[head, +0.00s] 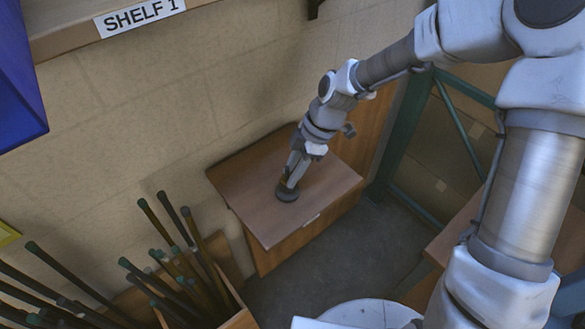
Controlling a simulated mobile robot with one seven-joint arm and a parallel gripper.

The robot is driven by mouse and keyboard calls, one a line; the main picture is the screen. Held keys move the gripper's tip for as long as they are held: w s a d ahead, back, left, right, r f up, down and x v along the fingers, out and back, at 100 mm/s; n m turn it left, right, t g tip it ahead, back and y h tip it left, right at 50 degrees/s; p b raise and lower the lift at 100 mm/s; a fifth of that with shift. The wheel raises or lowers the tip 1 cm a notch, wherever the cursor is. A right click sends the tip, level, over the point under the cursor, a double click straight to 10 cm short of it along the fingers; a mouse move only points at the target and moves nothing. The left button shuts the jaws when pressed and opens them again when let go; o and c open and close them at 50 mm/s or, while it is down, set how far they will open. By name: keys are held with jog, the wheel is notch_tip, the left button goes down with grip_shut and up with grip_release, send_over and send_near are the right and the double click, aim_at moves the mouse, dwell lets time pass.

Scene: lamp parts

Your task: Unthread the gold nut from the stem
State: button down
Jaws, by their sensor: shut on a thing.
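A dark round base (287,194) sits on the brown top of a wooden cabinet (245,195). My gripper (288,182) reaches down onto it from above, tilted, with its fingers shut right over the base. The gold nut and the stem are not clearly visible. They are small, and the fingers hide the spot above the base. The grip appears to be on the nut there, but the view is too small to show the contact.
The cabinet top around the base is clear. A wooden box of several dark rods (190,270) stands at the lower left. A shelf marked SHELF 1 (140,15) and a blue bin (18,85) are at the upper left. A green metal frame (405,135) stands right of the cabinet.

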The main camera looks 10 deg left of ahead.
dwell(0.3)
jog(key=shift+a+r+n+g+p, duration=0.1)
jog(key=shift+n+g+p, duration=0.35)
jog(key=shift+n, duration=0.65)
jog(key=n, duration=0.1)
jog(key=n+g+h+p, duration=0.1)
jog(key=n, duration=0.2)
jog(key=shift+w+a+n+h, duration=0.2)
jog(key=shift+w+n+h, duration=0.05)
jog(key=shift+n+h, duration=0.15)
jog(key=n+h+p, duration=0.1)
jog(key=n, duration=0.2)
jog(key=shift+a+g+p, duration=0.2)
jog(key=shift+g+p, duration=0.15)
jog(key=shift+p, duration=0.05)
jog(key=n, duration=0.2)
jog(key=n+h, duration=0.1)
jog(key=n, duration=0.1)
jog(key=shift+w+a+h+p, duration=0.1)
jog(key=shift+a+h+p, duration=0.05)
jog(key=shift+h+p, duration=0.2)
